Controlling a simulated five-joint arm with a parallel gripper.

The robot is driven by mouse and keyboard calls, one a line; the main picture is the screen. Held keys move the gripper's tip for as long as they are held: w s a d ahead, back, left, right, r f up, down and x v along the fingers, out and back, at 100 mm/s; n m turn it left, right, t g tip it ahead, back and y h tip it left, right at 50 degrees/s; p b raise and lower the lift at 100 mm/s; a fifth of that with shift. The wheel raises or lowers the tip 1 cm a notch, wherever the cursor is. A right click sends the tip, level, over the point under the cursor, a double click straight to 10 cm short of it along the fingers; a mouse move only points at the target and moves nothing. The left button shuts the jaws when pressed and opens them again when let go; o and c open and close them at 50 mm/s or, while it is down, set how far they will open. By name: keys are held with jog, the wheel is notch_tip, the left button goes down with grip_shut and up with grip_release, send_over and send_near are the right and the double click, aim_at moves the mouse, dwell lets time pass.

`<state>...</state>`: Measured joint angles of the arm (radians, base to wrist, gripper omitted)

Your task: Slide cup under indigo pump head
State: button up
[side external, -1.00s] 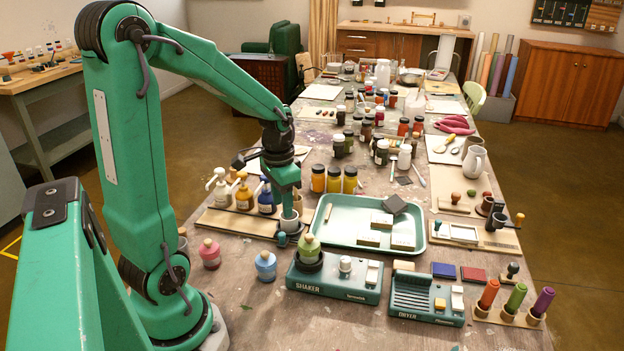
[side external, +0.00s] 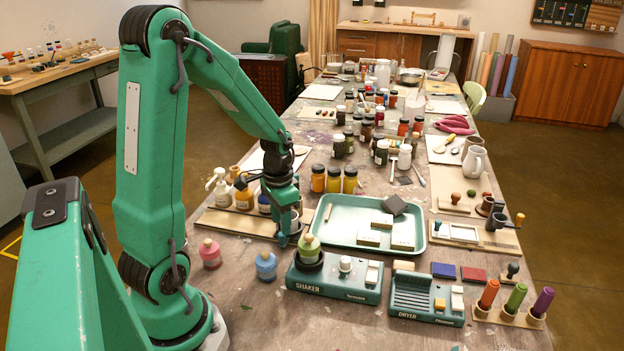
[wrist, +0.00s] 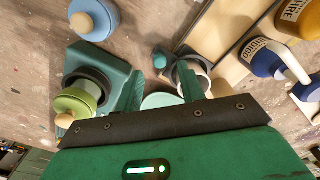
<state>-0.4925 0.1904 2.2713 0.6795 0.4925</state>
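The pale cup (wrist: 205,72) shows its dark opening in the wrist view, partly covered by one of my green fingers. Most of the cup is hidden by my gripper in the side view. My gripper (side external: 288,228) points down beside the right end of the pump board. In the wrist view the fingers of my gripper (wrist: 160,88) stand apart; whether one touches the cup I cannot tell.
The shaker (side external: 335,278) with a green-topped bottle stands close on the right. A blue bottle (side external: 266,266) and a pink bottle (side external: 210,254) stand in front. Other pump bottles share the wooden board (side external: 215,222).

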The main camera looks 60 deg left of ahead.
jog(key=shift+f, duration=1.55)
grip_shut()
